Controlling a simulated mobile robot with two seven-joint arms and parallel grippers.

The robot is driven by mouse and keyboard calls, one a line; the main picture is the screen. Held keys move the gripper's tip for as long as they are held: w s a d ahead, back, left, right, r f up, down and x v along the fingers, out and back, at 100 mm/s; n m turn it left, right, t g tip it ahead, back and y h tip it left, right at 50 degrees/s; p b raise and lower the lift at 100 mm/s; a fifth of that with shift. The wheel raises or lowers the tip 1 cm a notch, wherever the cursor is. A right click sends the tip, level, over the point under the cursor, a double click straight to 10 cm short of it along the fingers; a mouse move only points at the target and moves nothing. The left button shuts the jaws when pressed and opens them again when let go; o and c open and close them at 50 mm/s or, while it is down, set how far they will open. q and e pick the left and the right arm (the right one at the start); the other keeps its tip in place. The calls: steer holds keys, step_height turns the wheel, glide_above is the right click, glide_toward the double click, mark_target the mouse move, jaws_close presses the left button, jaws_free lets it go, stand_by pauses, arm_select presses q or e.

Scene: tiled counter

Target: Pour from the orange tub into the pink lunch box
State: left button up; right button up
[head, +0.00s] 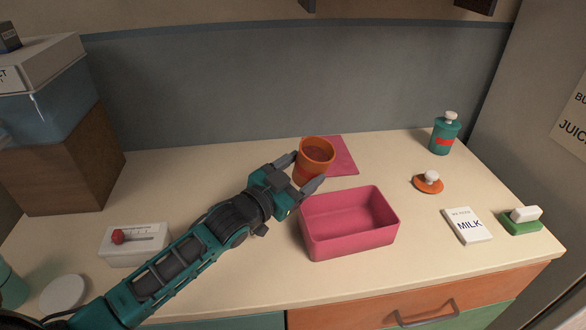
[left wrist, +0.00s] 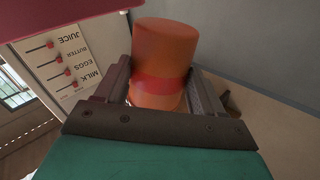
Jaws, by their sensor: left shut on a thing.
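The orange tub (head: 315,156) is held by my left gripper (head: 306,172), at the back left of the pink lunch box. The tub is close to upright, its open top facing up and toward the head camera. In the left wrist view, the tub (left wrist: 162,60) with its red band sits between both fingers (left wrist: 160,92). The pink lunch box (head: 350,222) stands open on the counter, and its visible inside looks empty. A pink edge of it seems to show at the top of the left wrist view. My right gripper is in neither view.
A pink mat (head: 342,158) lies behind the tub. An orange lid (head: 428,183) with a white knob, a milk card (head: 467,226), a green and white block (head: 521,221) and a teal bottle (head: 445,135) stand right. A white switch box (head: 135,245) is left.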

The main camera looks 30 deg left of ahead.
arm_select(q)
steer(key=shift+s+d+r+m, duration=0.2)
steer(key=shift+d+r+m, duration=0.15)
steer(key=shift+d, duration=0.4)
steer(key=shift+f+m+b, duration=0.1)
steer(key=shift+m+b, duration=0.25)
steer(key=shift+a+m+b, duration=0.1)
steer(key=shift+m+b, duration=0.35)
steer(key=shift+m, duration=0.05)
steer(key=shift+a+f+m+b, duration=0.2)
steer(key=shift+f+m+b, duration=0.3)
steer(key=shift+m+b, duration=0.5)
steer(key=f+m+b, duration=0.1)
steer(key=b, duration=0.1)
steer(key=shift+w+a+m+b, duration=0.1)
steer(key=shift+m+b, duration=0.2)
steer(key=shift+b, duration=0.05)
steer(key=shift+r+m+p, duration=0.6)
steer(key=shift+r, duration=0.35)
steer(key=shift+f+m, duration=0.2)
steer(key=shift+m, duration=0.1)
steer(key=shift+f+m, duration=0.25)
steer(key=shift+m, duration=0.45)
steer(key=shift+r+m+p, duration=0.3)
steer(key=shift+m+p, duration=0.1)
steer(key=shift+p, duration=0.25)
steer(key=shift+r+m, duration=0.1)
steer(key=shift+m, duration=0.2)
steer(key=shift+p, duration=0.3)
